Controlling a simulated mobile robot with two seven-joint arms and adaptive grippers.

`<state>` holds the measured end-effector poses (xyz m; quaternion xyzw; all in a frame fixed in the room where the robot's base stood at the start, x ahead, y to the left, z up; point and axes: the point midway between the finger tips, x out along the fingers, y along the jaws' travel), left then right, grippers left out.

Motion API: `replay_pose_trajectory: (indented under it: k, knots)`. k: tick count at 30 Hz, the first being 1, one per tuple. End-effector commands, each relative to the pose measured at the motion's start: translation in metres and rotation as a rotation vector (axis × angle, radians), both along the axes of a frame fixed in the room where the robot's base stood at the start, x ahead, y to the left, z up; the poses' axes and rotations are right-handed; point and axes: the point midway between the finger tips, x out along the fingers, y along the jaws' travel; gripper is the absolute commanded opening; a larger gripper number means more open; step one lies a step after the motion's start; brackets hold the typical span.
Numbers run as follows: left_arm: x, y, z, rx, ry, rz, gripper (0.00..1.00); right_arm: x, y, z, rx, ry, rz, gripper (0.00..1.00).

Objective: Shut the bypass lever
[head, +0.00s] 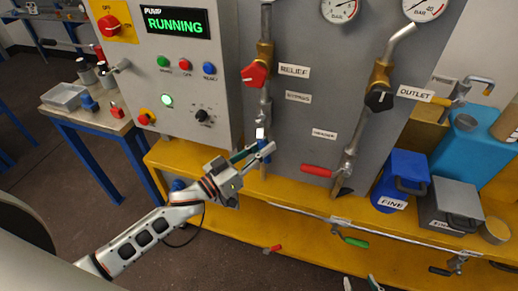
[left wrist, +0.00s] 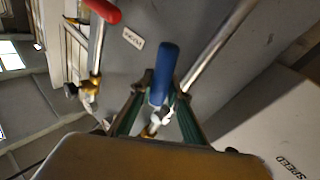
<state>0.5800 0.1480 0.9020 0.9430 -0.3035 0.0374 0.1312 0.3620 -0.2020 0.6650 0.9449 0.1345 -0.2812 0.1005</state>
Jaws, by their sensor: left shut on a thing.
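The blue-handled lever (head: 264,157) is on the lower part of the left pipe, below the small label that appears to read BYPASS (head: 298,97). My left gripper (head: 262,148) is at this lever, its fingers shut on the blue handle and partly hiding it. In the left wrist view the blue handle (left wrist: 164,72) rises between the two green-edged fingers (left wrist: 158,100). The lever's exact angle to its pipe is hard to tell. My right gripper (head: 361,284) shows only its fingertips at the bottom edge, apart, with nothing seen between them.
A red lever (head: 317,170) sits on the right pipe; it also shows in the left wrist view (left wrist: 103,10). The red relief knob (head: 255,74) is above my left gripper. The control box (head: 175,72) stands left. A yellow ledge (head: 290,222) runs below the panel.

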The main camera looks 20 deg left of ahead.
Motion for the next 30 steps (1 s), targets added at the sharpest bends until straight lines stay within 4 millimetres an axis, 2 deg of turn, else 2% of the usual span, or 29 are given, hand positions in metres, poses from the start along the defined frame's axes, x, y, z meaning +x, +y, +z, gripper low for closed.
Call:
replay_pose_trajectory:
  k: [3,12,30]
  knots:
    - [0.0,-0.008,0.0,-0.118,0.007,0.002,0.0,-0.002,0.0,-0.01,0.0,0.007,0.0,0.4]
    - [-0.001,-0.025,0.011,-0.402,0.016,0.002,0.0,-0.004,0.0,-0.017,-0.001,0.011,0.001,0.4]
    - [-0.001,-0.048,0.044,-0.965,0.035,0.001,0.0,-0.002,0.0,-0.013,0.001,0.004,0.001,0.4]
